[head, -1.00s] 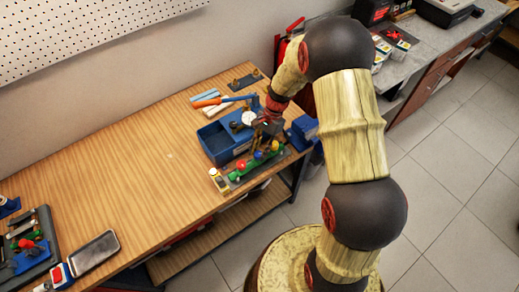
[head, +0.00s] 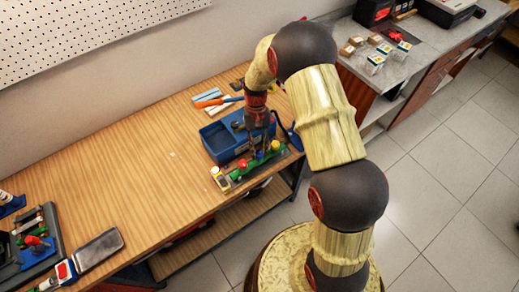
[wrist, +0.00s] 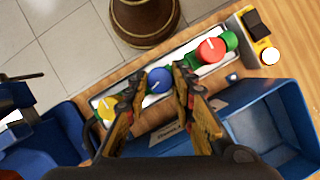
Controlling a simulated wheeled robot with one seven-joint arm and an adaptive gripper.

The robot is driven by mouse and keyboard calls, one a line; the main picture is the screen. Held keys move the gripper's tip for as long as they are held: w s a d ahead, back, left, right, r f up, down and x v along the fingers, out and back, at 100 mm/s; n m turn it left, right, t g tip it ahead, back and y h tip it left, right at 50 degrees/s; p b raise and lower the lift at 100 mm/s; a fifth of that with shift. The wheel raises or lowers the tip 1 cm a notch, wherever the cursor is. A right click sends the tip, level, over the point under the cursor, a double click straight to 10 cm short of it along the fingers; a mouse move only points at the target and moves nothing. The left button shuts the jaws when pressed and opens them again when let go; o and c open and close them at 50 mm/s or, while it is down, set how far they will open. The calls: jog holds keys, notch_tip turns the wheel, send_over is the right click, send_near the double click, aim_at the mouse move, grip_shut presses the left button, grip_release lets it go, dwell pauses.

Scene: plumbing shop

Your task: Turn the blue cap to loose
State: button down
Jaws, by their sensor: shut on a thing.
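The blue cap (wrist: 160,80) sits between a red cap (wrist: 210,50) and a yellow cap (wrist: 107,108) on a pale, narrow board (wrist: 140,112) with green parts. A white line marks its top. My gripper (wrist: 161,82) points down with one finger on each side of the blue cap, shut on it. In the head view, my gripper (head: 259,150) is over the middle of the row, between the red cap (head: 242,164) and the yellow cap (head: 275,145). The fingers mostly hide the blue cap there.
A blue open bin (head: 209,137) stands right behind the board on the wooden bench (head: 130,170). An orange-handled tool (head: 210,103) lies behind it. A small yellow-and-white item (head: 220,178) is at the board's left end. The bench's middle is clear.

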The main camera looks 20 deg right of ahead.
jog(key=shift+w+n+h, duration=0.1)
jog(key=shift+n+h, duration=0.2)
jog(key=shift+n, duration=0.5)
jog(key=c, duration=1.6)
grip_release()
jog(key=shift+o, duration=0.5)
jog(key=v, duration=1.2)
jog(key=shift+a, duration=0.15)
